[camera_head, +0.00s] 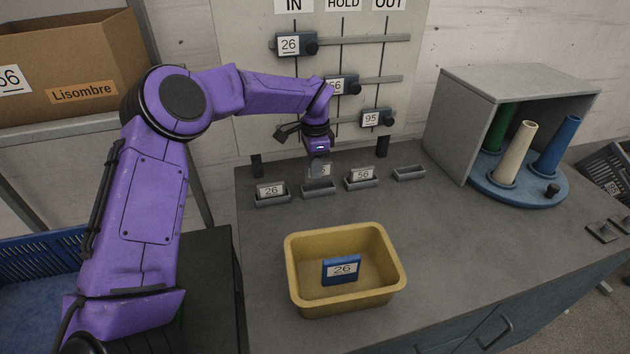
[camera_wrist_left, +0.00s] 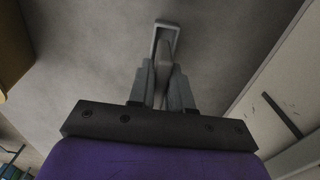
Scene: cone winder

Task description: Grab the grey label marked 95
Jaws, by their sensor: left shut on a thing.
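My left gripper (camera_head: 318,167) is over the second small holder (camera_head: 319,189) in the row on the bench, fingers pointing down. It is shut on a thin grey label (camera_head: 325,172); the fingers cover most of its face, so its number is not clearly readable. In the left wrist view the gripper (camera_wrist_left: 163,85) is closed on the thin label's edge, with the holder (camera_wrist_left: 167,27) just beyond. I cannot tell whether the label still touches the holder. My right gripper is not in view.
Holders with labels 26 (camera_head: 270,190) and 56 (camera_head: 362,175) flank it; the fourth holder (camera_head: 409,173) is empty. A yellow bin (camera_head: 301,290) with a blue 26 label (camera_head: 342,269) stands in front. The board (camera_head: 240,90) carries sliders behind. A cone cabinet (camera_head: 457,130) stands right.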

